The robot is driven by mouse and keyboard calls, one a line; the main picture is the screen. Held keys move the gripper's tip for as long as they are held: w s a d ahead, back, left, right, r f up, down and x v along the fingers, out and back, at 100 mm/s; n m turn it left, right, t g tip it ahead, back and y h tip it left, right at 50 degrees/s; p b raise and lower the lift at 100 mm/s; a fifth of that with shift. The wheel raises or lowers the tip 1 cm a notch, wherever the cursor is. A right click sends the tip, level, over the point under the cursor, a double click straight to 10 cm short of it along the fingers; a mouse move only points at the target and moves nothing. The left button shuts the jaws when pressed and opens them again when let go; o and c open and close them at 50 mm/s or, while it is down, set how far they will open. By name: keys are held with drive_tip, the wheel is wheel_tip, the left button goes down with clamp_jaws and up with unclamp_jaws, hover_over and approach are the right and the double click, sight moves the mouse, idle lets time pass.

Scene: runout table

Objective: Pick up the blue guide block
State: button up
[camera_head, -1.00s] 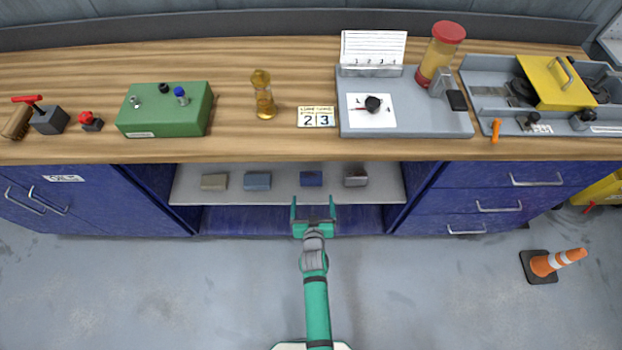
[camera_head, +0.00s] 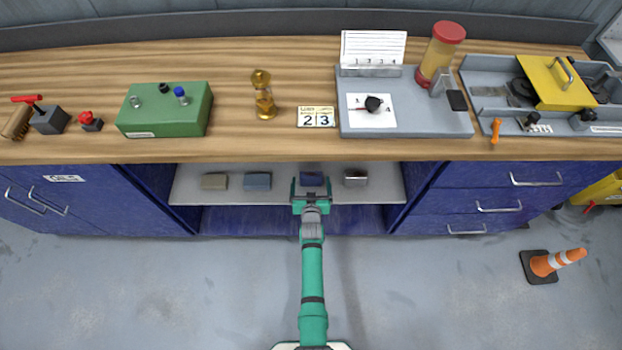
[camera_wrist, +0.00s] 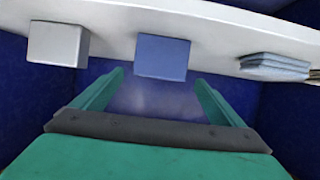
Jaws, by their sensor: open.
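The blue guide block (camera_head: 312,178) is on the grey shelf under the worktop, third from the left in the row. In the wrist view the blue block (camera_wrist: 162,57) shows straight ahead, between the lines of the two fingers. My gripper (camera_head: 311,185) is open and empty at the shelf front, its fingers lined up to either side of the block. In the wrist view my gripper's fingertips (camera_wrist: 159,78) are close to the block's lower edge with gaps on both sides. I cannot tell whether they reach past its near face.
The wooden worktop (camera_head: 240,148) overhangs above. Blue drawers (camera_head: 485,190) flank the opening on the right.

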sight(311, 178)
drive_tip(key=shift+x, duration=1.5)
drive_tip(key=shift+f, duration=0.1)
drive_tip(key=c, duration=1.7)
drive_tip(key=shift+o, duration=0.2)
